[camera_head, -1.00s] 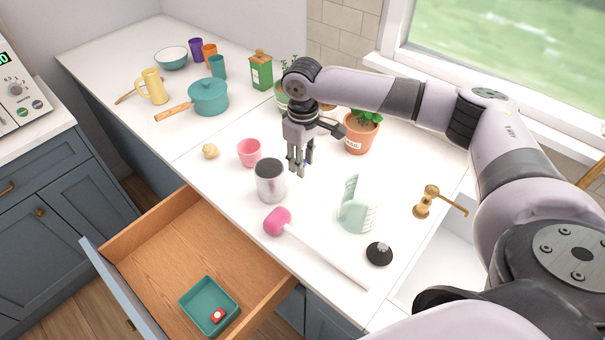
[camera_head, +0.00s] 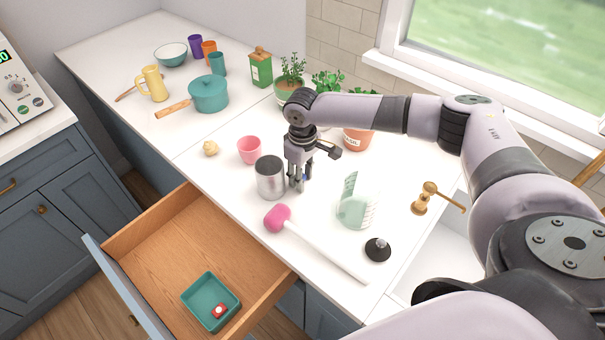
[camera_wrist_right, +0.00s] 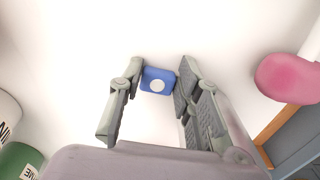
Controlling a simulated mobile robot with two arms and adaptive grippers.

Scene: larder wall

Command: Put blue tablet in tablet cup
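The blue tablet (camera_wrist_right: 158,80) has a pale round spot and sits between the fingertips of my right gripper (camera_wrist_right: 160,78), which appears shut on it. In the head view the right gripper (camera_head: 299,186) points down over the counter, just right of a grey metal can (camera_head: 270,180); the tablet shows only as a bit of blue between the fingers. A pink cup (camera_head: 249,150) stands upright behind the can. Which of the two is the tablet cup I cannot tell. My left gripper is out of view.
A clear greenish holder (camera_head: 355,208) and a black knobbed disc (camera_head: 377,250) are to the right. The open drawer (camera_head: 150,237) holds a teal tray (camera_head: 193,295) with a red tablet (camera_head: 219,311).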

